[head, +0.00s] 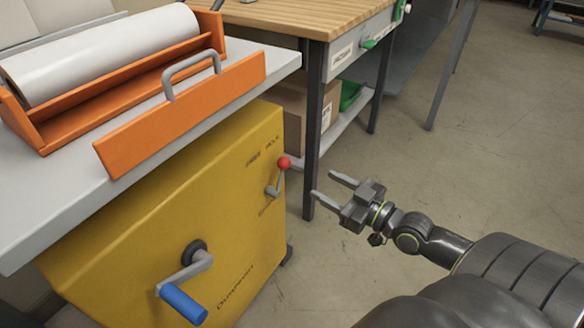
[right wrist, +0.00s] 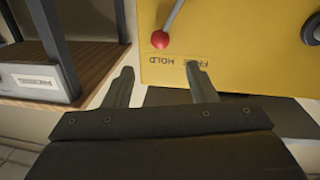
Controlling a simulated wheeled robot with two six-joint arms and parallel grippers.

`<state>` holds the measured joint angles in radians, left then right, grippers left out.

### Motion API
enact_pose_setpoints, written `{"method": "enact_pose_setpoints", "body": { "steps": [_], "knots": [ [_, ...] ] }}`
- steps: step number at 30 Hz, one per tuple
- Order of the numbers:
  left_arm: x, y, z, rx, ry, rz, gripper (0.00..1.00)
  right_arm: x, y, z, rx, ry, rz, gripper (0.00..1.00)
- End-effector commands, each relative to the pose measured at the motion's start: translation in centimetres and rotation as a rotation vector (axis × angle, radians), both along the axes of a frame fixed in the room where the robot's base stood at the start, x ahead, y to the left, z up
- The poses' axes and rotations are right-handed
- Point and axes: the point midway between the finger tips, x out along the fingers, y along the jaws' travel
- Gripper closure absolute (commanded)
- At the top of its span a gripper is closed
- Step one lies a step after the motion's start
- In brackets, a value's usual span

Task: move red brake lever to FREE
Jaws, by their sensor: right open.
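The red brake lever has a red ball knob (head: 284,163) on a short grey arm, on the front of the yellow machine (head: 215,215). It points up, with the knob below the HOLD end of the FREE/HOLD label (head: 262,150). My right gripper (head: 322,184) is open and empty, to the right of the knob and apart from it. In the right wrist view the knob (right wrist: 160,40) shows beyond the gap between the open fingertips (right wrist: 160,70). The right-hand finger there partly covers the word FREE. My left gripper is not in view.
A blue-handled crank (head: 183,304) sticks out low on the yellow machine. An orange tray (head: 180,115) with a white roll stands on the grey top above. A wooden table (head: 290,15) with a dark leg (head: 313,130) stands behind. The floor right of the machine is clear.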

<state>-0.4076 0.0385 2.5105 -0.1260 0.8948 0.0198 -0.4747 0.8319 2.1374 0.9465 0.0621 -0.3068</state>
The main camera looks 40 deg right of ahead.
Motion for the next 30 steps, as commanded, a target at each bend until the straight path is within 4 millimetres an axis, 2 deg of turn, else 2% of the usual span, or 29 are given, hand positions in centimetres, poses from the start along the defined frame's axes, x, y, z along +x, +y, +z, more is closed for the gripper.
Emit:
{"method": "enact_pose_setpoints", "body": {
  "steps": [12, 18, 24, 30],
  "knots": [
    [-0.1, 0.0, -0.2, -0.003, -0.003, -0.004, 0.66, 6.4, 1.9, 0.1, 0.004, -0.003, -0.001, 0.48],
    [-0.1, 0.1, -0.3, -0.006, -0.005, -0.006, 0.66, 8.9, 2.6, 0.0, 0.003, -0.001, -0.001, 0.48],
    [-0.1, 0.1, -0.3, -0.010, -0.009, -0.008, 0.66, 10.2, 3.0, 0.0, 0.001, 0.000, 0.000, 0.48],
    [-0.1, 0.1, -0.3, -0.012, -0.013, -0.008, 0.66, 10.4, 3.0, 0.0, 0.000, 0.001, 0.000, 0.48]
  ]
}}
